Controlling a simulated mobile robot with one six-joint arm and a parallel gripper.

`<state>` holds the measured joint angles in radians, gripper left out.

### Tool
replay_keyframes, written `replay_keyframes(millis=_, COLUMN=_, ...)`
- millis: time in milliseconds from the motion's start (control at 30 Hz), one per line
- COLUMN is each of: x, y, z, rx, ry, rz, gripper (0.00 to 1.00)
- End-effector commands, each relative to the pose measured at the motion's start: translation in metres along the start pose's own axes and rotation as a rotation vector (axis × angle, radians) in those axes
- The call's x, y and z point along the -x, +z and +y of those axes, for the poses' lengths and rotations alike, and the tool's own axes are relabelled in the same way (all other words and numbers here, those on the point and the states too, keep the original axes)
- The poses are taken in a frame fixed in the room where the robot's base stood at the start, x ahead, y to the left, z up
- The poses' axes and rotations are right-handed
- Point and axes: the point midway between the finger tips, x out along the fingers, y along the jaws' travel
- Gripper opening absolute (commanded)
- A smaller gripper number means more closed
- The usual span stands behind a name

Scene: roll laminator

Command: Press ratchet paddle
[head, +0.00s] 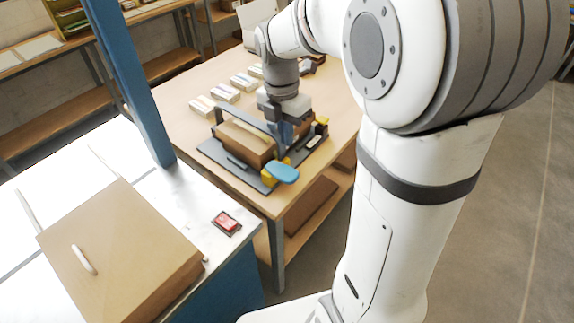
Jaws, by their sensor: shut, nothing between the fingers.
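A light-blue paddle (283,173) sticks out at the front corner of a dark base plate (213,151) on the wooden table, next to a yellow part (268,177). I take it to be the ratchet paddle. A brown box-shaped body (241,146) with a grey bar over it stands on the plate. My gripper (285,150) points down over the right part of this device, just behind the paddle. Its fingers are shut and hold nothing. The fingertips are small and partly hard to make out, so I cannot tell whether they touch anything.
Several small pale packs (224,92) lie in a row behind the device. A blue post (132,80) rises left of the table. On the white bench at front left are a brown box (120,255) and a red switch (227,222). Floor is clear at right.

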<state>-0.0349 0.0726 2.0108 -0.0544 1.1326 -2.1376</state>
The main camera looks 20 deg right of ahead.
Motion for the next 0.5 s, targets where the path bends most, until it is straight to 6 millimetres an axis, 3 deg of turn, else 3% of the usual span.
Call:
replay_keyframes(millis=300, x=-0.068, y=-0.001, z=-0.001, rx=0.0, ry=-0.004, rz=0.002, gripper=0.0)
replay_keyframes(millis=500, x=-0.093, y=0.0, z=0.0, rx=-0.001, ry=0.0, rz=0.0, gripper=0.0)
